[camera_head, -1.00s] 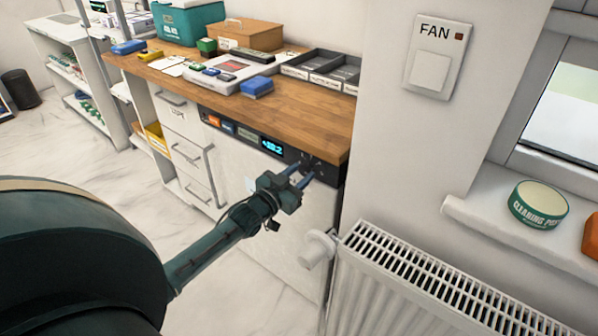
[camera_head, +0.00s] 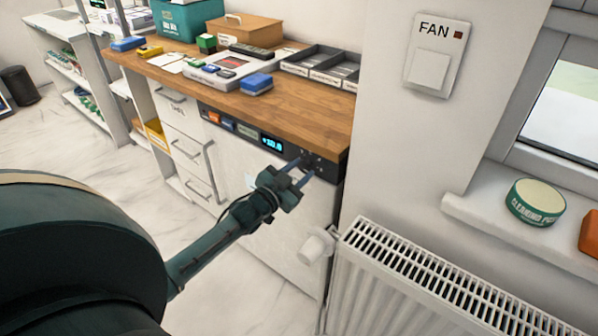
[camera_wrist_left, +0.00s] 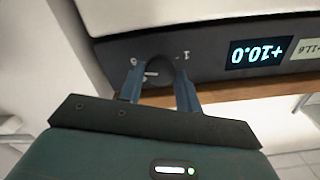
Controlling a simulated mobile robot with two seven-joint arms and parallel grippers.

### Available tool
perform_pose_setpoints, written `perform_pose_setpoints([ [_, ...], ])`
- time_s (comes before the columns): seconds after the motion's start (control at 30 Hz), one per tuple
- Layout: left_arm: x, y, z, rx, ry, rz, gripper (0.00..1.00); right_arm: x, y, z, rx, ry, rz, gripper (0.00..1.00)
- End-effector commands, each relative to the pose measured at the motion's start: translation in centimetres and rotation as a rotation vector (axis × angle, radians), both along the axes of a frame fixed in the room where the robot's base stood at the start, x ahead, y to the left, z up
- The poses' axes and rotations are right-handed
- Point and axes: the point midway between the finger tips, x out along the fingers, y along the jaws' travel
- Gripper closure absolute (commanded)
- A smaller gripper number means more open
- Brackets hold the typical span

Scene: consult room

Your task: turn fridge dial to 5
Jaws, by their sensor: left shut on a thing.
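The fridge dial (camera_wrist_left: 157,70) is a dark round knob on the black control strip under the wooden counter. In the wrist view it sits between the two blue fingers of my left gripper (camera_wrist_left: 159,88), which are shut on it. The strip's lit display (camera_wrist_left: 257,52) appears upside down and reads about +10.0. In the head view my left gripper (camera_head: 302,174) reaches the strip at the fridge's (camera_head: 285,215) upper right corner. My right gripper is out of view.
A white radiator (camera_head: 430,280) with a valve knob (camera_head: 317,245) stands right of the fridge, close to my left forearm. The wooden counter (camera_head: 310,110) overhangs the strip and carries trays and boxes. A fan switch (camera_head: 432,70) is on the wall.

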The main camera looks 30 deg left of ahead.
Motion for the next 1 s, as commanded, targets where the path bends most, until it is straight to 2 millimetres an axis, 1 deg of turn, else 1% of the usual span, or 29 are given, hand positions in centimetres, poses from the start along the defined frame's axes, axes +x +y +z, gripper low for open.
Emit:
perform_pose_setpoints([
  [0.03,0.0,0.0,0.0,0.004,0.000,0.000,0.64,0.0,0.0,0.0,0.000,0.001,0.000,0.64],
  [0.27,0.0,0.0,0.0,0.002,0.000,0.000,0.45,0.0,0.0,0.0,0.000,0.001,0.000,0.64],
  [0.57,-0.3,0.0,0.0,0.000,0.000,-0.001,0.45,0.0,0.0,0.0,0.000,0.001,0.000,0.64],
  [0.67,-1.3,0.1,-0.1,0.000,0.003,-0.001,0.45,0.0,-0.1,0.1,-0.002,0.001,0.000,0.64],
  [0.77,-3.1,0.2,-0.1,0.001,0.003,-0.001,0.45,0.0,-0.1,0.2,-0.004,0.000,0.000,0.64],
  [1.0,-8.3,0.6,-0.1,0.000,0.004,0.000,0.45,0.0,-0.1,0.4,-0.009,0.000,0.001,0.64],
])
